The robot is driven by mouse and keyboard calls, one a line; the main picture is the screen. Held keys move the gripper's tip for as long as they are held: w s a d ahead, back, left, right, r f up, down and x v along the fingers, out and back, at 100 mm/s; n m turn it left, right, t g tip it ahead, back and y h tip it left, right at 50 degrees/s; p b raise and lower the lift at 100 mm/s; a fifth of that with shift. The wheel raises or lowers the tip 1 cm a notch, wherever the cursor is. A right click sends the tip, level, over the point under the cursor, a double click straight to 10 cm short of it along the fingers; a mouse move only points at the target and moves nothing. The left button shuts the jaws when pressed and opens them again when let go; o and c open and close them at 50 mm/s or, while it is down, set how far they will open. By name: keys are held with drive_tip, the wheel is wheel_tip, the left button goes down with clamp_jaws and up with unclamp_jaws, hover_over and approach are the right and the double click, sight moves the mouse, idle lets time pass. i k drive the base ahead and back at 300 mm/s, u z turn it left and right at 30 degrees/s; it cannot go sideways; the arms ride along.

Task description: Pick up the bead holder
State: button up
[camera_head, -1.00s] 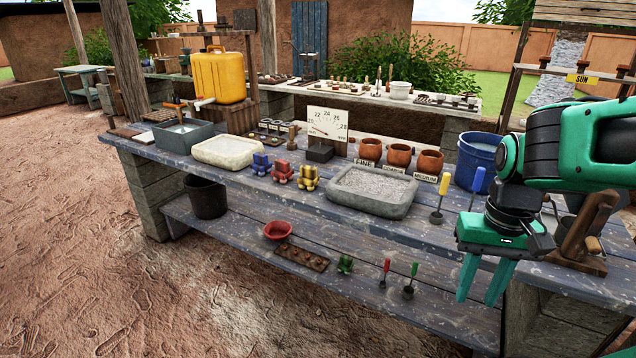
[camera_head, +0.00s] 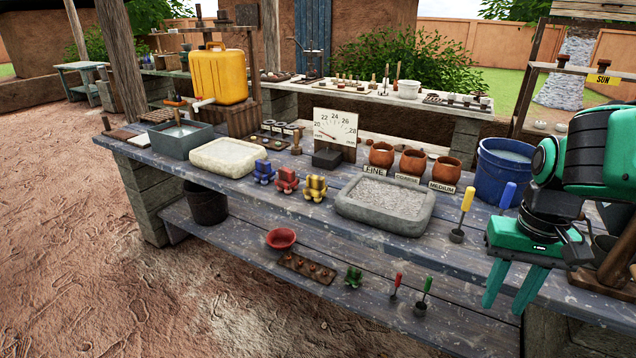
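I cannot tell for sure which thing is the bead holder. A dark brown strip with several round reddish spots (camera_head: 307,268) lies flat on the lower shelf and may be it. Three small blocky pieces stand on the bench top: blue (camera_head: 263,172), red (camera_head: 286,181) and yellow (camera_head: 314,188). My gripper (camera_head: 504,307) is at the right, fingers pointing down and apart, with nothing between them. It shows in front of the bench's right part, well to the right of the strip and the blocky pieces.
A stone tub of grey grit (camera_head: 386,230), a yellow-handled tool (camera_head: 463,214) and a blue bucket (camera_head: 502,170) stand on the bench. A red bowl (camera_head: 281,238), a small green piece (camera_head: 354,277) and red- and green-handled tools (camera_head: 423,297) are on the lower shelf. Open ground lies in front.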

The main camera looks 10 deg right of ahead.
sight(316, 187)
drive_tip(key=i, duration=0.2)
drive_tip(key=u, duration=0.1)
drive_tip(key=k, duration=1.15)
drive_tip(key=u, duration=0.45)
drive_tip(key=i, duration=1.3)
drive_tip(key=z, duration=0.35)
drive_tip(key=i, duration=0.85)
drive_tip(key=z, duration=0.45)
